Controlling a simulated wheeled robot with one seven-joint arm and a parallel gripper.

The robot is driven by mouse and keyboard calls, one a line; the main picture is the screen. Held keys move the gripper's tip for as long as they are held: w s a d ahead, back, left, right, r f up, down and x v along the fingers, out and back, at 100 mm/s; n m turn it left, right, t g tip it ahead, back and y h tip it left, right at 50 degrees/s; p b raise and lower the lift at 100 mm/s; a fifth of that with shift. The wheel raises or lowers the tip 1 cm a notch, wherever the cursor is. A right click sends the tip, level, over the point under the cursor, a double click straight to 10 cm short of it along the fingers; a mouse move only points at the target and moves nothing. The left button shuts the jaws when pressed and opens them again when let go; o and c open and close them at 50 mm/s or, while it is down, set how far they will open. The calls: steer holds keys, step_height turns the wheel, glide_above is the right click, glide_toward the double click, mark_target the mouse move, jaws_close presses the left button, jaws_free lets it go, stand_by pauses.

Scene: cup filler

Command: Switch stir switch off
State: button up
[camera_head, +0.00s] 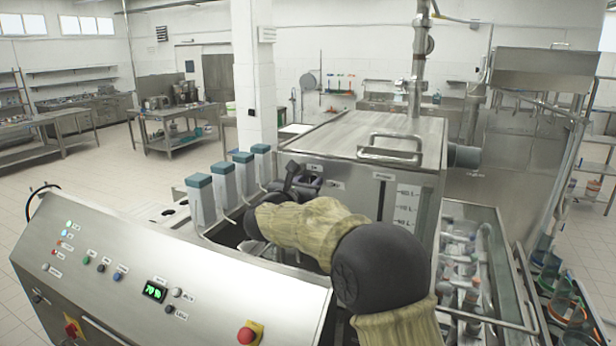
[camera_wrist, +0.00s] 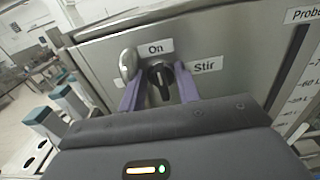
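The stir switch (camera_wrist: 159,76) is a black rotary knob on the steel tank front, between the labels "On" and "Stir" in the wrist view. The knob's pointer stands roughly upright, tilted a little, towards the "On" label. My gripper (camera_wrist: 158,88) has its two purple fingers apart, one on each side of the knob. It looks open around the knob, with small gaps; I cannot tell whether a fingertip touches it. In the head view my gripper (camera_head: 308,181) is against the tank front beside the "On" and "Stir" labels, and it hides most of the switch there.
A rounded metal handle (camera_wrist: 128,64) sits just left of the knob. Blue-capped dispensers (camera_head: 222,182) stand left of my arm. The control panel (camera_head: 160,265) with a red button (camera_head: 246,336) is in front. A bottle crate (camera_head: 462,260) is to the right.

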steer(key=shift+c, duration=0.4)
jaws_close()
steer(key=shift+f+n+b, duration=0.1)
steer(key=shift+n+b, duration=0.2)
steer(key=shift+b, duration=0.15)
steer(key=n, duration=0.6)
steer(key=n+b, duration=0.1)
steer(key=n, duration=0.4)
steer(key=a+f+n+b, duration=0.1)
steer(key=n, duration=0.5)
steer(key=shift+w+a+n, duration=0.1)
steer(key=shift+w+n, duration=0.1)
steer(key=shift+n, duration=0.1)
